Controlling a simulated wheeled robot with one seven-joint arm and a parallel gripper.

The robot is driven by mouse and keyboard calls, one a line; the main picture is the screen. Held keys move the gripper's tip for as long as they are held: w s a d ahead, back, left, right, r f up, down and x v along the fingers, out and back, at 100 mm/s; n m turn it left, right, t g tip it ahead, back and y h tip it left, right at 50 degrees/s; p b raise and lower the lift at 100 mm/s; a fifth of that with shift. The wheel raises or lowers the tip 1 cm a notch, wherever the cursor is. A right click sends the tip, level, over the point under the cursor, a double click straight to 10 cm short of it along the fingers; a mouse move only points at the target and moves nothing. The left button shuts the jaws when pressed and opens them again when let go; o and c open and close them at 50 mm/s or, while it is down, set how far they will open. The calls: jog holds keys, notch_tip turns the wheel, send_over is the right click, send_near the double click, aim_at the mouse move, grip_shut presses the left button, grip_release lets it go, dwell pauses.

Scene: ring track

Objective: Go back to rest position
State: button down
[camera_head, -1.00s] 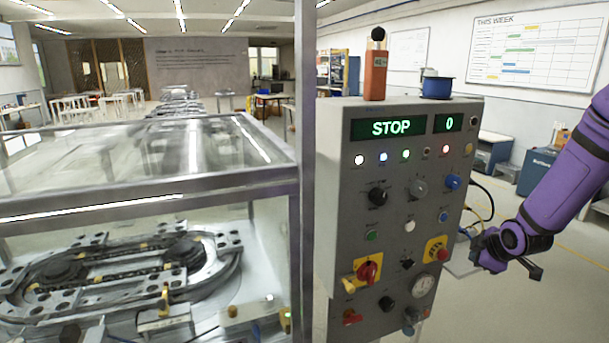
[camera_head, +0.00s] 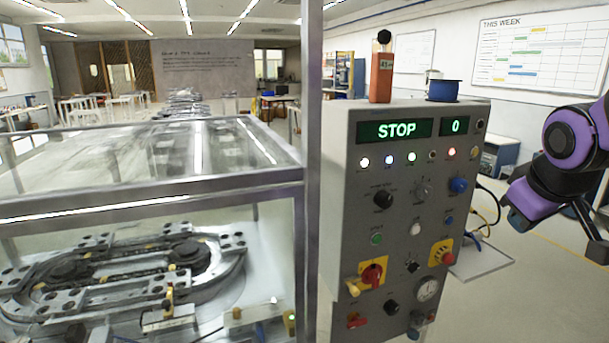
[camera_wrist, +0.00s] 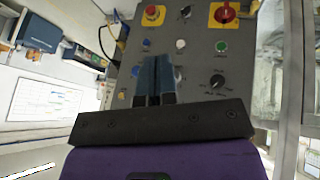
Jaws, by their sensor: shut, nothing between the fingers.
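My gripper (camera_wrist: 153,80) shows in the wrist view with its two blue-grey fingers shut together and nothing between them. Behind the fingers is the grey control panel (camera_wrist: 190,62), seen upside down and apart from them as far as I can tell. In the head view my purple arm is at the right edge, and the gripper's fingertips are not clearly visible there. The control panel (camera_head: 340,200) stands in the middle, to the left of my arm. Its display (camera_head: 396,130) reads STOP and a smaller display (camera_head: 456,126) reads 0.
A glass-covered machine (camera_head: 150,197) with an oval ring track (camera_head: 120,270) stands at left. A metal post (camera_head: 311,170) rises between it and the panel. An orange block (camera_head: 381,77) and a blue spool (camera_head: 443,90) sit on the panel's top. Open floor (camera_head: 540,290) lies right of the panel.

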jog(key=s+a+r+m+y, duration=0.1)
jog(key=s+a, duration=0.1)
jog(key=s, duration=0.4)
jog(key=s+a+r+m, duration=0.2)
jog(key=s, duration=0.4)
jog(key=shift+s+a+r+g+y, duration=0.2)
jog(key=shift+s+g+y, duration=0.15)
jog(key=shift+g+y, duration=0.05)
